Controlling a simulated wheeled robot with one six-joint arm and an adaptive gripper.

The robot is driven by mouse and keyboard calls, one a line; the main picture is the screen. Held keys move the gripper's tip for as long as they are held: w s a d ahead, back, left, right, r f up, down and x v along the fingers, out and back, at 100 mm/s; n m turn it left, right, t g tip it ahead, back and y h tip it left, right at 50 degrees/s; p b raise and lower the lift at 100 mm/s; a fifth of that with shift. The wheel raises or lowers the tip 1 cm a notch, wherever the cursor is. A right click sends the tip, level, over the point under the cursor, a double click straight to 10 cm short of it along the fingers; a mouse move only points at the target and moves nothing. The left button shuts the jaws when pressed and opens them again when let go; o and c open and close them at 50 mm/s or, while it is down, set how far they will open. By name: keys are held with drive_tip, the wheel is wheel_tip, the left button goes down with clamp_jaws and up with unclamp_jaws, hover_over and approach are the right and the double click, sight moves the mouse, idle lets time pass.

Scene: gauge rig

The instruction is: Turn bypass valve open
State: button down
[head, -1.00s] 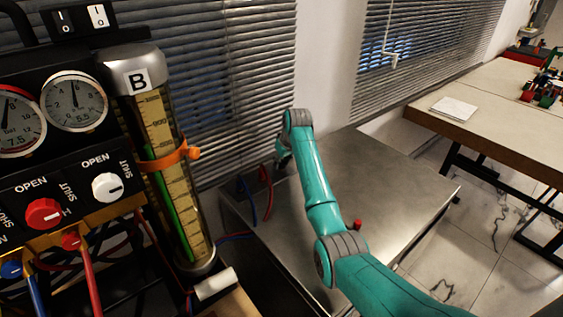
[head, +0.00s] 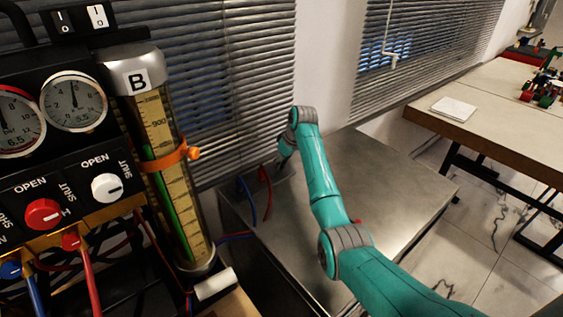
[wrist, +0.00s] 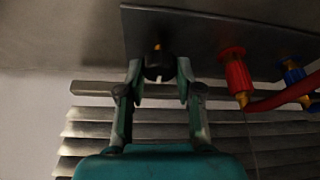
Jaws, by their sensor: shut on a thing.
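In the wrist view, a small black knob (wrist: 158,66) with an orange mark on top sits at the edge of a dark metal panel (wrist: 200,35); I take it to be the bypass valve. My gripper (wrist: 159,76) is shut on it, with one finger on each side. The knob's exact angle is hard to read. In the head view my teal arm reaches over the metal cabinet (head: 385,195), and my gripper's fingertips and the knob are hidden behind the wrist.
A red fitting (wrist: 235,75) and a blue fitting (wrist: 293,75) with hoses lie right of the knob. In the head view, a gauge panel (head: 65,190) and a clear column marked B (head: 168,170) stand at left. A table (head: 495,110) stands at right.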

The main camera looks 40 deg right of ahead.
drive_tip(key=c, duration=0.8)
unclamp_jaws()
drive_tip(key=shift+o, duration=0.2)
drive_tip(key=a+v, duration=0.1)
drive_tip(key=v, duration=1)
drive_tip(key=shift+s+d+r, duration=0.2)
drive_tip(key=shift+d+r, duration=0.2)
drive_tip(key=shift+d, duration=0.1)
